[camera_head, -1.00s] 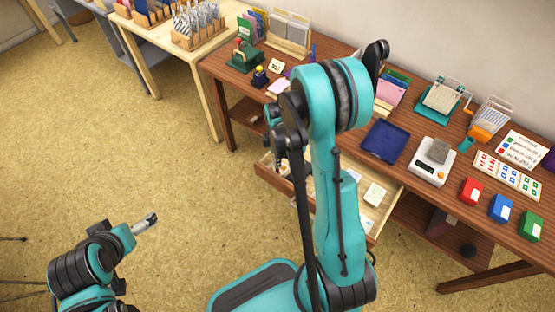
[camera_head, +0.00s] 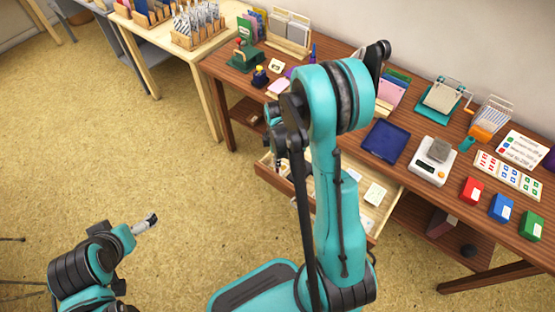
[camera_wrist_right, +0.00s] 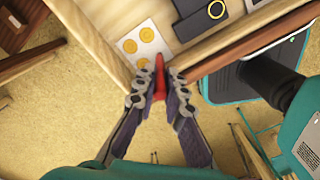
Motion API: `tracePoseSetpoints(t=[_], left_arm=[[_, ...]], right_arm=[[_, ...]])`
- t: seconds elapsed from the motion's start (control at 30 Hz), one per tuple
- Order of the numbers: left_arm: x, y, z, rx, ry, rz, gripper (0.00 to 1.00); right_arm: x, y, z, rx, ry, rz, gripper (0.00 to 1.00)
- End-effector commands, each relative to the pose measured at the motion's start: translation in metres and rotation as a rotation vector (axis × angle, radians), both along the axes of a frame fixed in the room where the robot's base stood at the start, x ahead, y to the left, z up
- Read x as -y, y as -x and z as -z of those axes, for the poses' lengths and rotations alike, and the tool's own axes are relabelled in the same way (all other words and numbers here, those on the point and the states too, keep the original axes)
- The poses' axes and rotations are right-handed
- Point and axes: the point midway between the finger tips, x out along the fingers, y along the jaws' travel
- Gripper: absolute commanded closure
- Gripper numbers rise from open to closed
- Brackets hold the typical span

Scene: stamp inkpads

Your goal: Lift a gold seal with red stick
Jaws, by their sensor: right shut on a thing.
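A red stick (camera_wrist_right: 160,88) stands between the fingertips of my right gripper (camera_wrist_right: 160,78) in the right wrist view. The gripper is shut on it from both sides. No gold end can be made out, so the lower part of the seal is hidden. The stick appears over the open wooden drawer (camera_wrist_right: 105,50), close to its front wall. In the head view my right arm hides most of this gripper and what it holds. My left gripper (camera_head: 146,222) is far off at the lower left above the floor, too small to tell open from shut.
The desk (camera_head: 355,165) carries a blue tray (camera_head: 386,142), a scale (camera_head: 431,162) and red, blue and green boxes (camera_head: 501,207).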

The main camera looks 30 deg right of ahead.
Motion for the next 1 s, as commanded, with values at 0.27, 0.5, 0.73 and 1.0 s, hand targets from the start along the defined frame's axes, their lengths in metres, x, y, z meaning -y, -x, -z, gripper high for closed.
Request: tracePoseSetpoints(t=[0.27,0.5,0.73,1.0], left_arm=[[0.000,0.000,0.000,0.000,0.000,0.000,0.00],[0.000,0.000,-0.010,0.000,0.000,0.000,0.00],[0.000,0.000,-0.024,0.000,0.000,0.000,0.00],[0.000,0.000,-0.040,0.000,0.000,0.000,0.00]], right_arm=[[0.000,0.000,0.000,0.000,0.000,0.000,1.00],[0.000,0.000,-0.014,0.000,0.000,0.000,1.00],[0.000,0.000,-0.034,0.000,0.000,0.000,1.00],[0.000,0.000,-0.057,0.000,0.000,0.000,1.00]])
